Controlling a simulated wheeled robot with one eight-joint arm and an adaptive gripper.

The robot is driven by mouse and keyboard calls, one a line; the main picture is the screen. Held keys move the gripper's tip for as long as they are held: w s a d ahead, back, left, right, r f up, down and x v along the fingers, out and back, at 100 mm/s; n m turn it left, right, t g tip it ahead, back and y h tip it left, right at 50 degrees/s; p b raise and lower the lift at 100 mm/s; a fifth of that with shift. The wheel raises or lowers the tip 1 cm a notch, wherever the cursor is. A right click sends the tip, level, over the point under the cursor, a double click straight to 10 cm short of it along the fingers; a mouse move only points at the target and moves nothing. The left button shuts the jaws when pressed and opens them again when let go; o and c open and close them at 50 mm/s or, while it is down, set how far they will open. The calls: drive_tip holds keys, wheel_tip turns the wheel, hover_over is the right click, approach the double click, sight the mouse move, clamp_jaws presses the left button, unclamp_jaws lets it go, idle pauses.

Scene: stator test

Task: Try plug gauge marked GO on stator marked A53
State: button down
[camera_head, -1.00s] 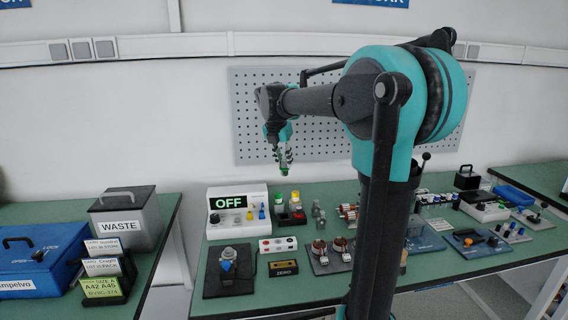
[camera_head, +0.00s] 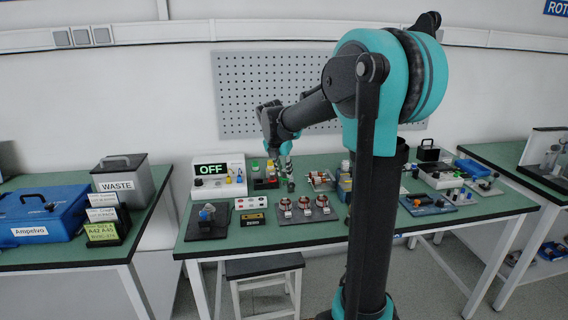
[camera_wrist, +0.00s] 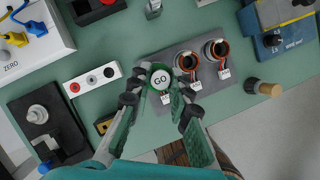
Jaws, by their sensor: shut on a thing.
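My gripper (camera_wrist: 158,108) is shut on the green plug gauge (camera_wrist: 160,79), whose round end facing the wrist camera reads GO. In the head view my gripper (camera_head: 289,172) points down above the bench, behind the stators. Three copper-wound stators stand in a row on a grey plate (camera_wrist: 205,85): left (camera_head: 285,204), middle (camera_head: 304,203) and right (camera_head: 322,201). In the wrist view, two show clearly (camera_wrist: 187,62) (camera_wrist: 217,49), and the gauge covers the spot of the left one. Their white tags (camera_wrist: 224,73) are too small to read, so I cannot tell which is A53.
A small grey cylinder (camera_wrist: 153,9) stands behind the stator plate. A white block with buttons (camera_wrist: 92,85) and a dark fixture (camera_wrist: 45,125) lie to the left. A tan-topped cylinder (camera_wrist: 263,88) stands to the right. The tester reading OFF (camera_head: 211,170) stands at the back left.

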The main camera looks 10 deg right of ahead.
sight(285, 183)
drive_tip(key=shift+s+d+f, duration=0.15)
drive_tip(key=shift+s+f, duration=0.1)
drive_tip(key=shift+f, duration=2.9)
drive_tip(key=shift+f, duration=1.55)
idle(3.3)
